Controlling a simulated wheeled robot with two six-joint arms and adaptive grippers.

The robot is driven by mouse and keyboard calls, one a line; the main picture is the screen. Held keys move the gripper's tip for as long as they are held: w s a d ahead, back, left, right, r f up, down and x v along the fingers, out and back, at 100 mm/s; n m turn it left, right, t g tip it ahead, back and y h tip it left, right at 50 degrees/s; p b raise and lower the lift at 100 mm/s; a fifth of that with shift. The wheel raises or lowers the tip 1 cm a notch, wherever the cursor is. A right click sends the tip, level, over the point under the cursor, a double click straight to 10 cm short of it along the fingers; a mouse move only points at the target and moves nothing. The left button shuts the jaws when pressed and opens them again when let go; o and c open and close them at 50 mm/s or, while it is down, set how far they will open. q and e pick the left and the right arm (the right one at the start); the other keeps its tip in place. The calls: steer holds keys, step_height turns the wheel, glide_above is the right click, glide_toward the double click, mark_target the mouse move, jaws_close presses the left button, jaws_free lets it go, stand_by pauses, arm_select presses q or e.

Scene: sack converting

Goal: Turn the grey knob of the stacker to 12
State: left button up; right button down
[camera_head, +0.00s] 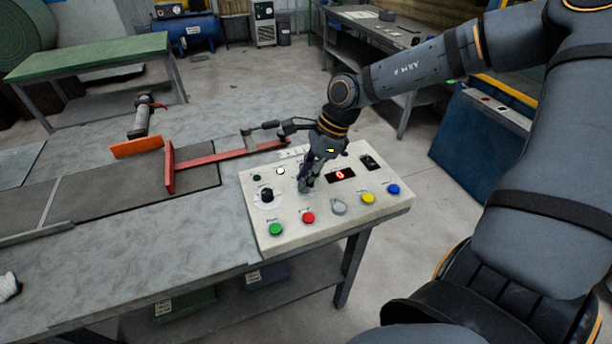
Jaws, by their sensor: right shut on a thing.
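A cream control panel (325,220) stands at the right end of the table. My right gripper (306,186) points down onto its upper middle and is shut on a knob there, which the fingers mostly hide. I take it for the grey knob, but its pointer and scale cannot be read. A red display (340,175) to the right of the fingers reads 0. A black knob (267,195) on a white dial sits to the left of the gripper. My left gripper is not in view.
Green (275,229), red (308,218), grey (338,207), yellow (368,198) and blue (393,189) buttons line the panel's front. A black switch (371,162) is at its back right. A red guide bar (225,159) lies behind and left of it.

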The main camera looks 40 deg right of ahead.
steer(key=shift+f+m+b, duration=0.15)
steer(key=shift+m+b, duration=0.45)
steer(key=shift+b, duration=0.35)
steer(key=m+t+h+b, duration=0.1)
steer(key=m+b, duration=0.2)
steer(key=b, duration=0.2)
steer(key=m+t+h+b, duration=0.1)
steer(key=m+b, duration=0.3)
steer(key=shift+s+f+b, duration=0.1)
steer(key=shift+s+b, duration=0.05)
steer(key=shift+b, duration=0.2)
steer(key=shift+a+m+t+h+b, duration=0.1)
steer(key=shift+m+t+h+b, duration=0.2)
steer(key=shift+m+b, duration=0.1)
steer(key=shift+r+m+h, duration=0.2)
steer(key=shift+m+h, duration=0.1)
steer(key=shift+m, duration=0.5)
steer(key=shift+a+r+m, duration=0.1)
steer(key=shift+m, duration=0.5)
steer(key=shift+m+h, duration=0.4)
steer(key=shift+m, duration=0.5)
